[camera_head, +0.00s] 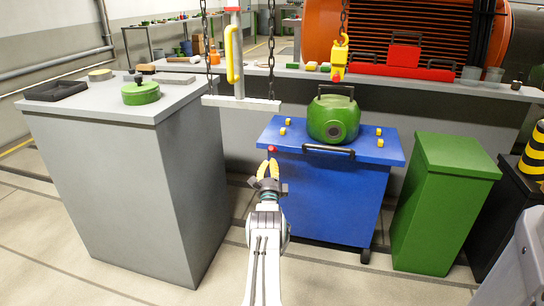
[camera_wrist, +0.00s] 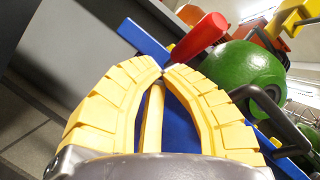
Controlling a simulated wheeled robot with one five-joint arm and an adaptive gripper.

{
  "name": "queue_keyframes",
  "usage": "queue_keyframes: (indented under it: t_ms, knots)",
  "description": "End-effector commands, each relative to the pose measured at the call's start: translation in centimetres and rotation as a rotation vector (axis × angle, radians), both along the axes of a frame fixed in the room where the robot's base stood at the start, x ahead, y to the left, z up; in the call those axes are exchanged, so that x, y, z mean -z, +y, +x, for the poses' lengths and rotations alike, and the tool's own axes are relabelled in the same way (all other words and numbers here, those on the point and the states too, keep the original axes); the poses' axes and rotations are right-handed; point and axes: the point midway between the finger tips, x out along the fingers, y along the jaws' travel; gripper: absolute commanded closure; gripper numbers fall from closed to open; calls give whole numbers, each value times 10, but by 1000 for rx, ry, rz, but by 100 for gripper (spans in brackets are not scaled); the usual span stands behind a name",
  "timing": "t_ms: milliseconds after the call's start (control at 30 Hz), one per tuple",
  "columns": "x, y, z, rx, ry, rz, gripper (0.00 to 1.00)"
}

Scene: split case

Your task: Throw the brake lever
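The brake lever's red handle (camera_wrist: 200,38) slants up and right just beyond my fingertips in the wrist view. In the head view its red end (camera_head: 272,149) shows at the near left corner of the blue cart (camera_head: 330,206). My gripper (camera_head: 268,162) is right below that red end. In the wrist view the yellow fingers of my gripper (camera_wrist: 163,71) curve in until their tips nearly meet, at the lower end of the handle. I cannot tell whether they touch it. The lever's lower part is hidden behind the fingers.
A green round housing (camera_head: 334,118) and a black handle (camera_head: 328,150) sit on the cart. A grey cabinet (camera_head: 118,178) stands left and a green bin (camera_head: 440,205) right.

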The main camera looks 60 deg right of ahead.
Motion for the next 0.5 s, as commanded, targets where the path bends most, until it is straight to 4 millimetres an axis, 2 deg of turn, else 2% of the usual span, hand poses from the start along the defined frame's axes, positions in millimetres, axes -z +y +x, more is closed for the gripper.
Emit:
queue_keyframes:
  t_ms: [167, 500]
  knots:
    - [7, 2, -1, -1, 1, 1, 100]
    - [36, 14, -3, -4, 2, 0, 100]
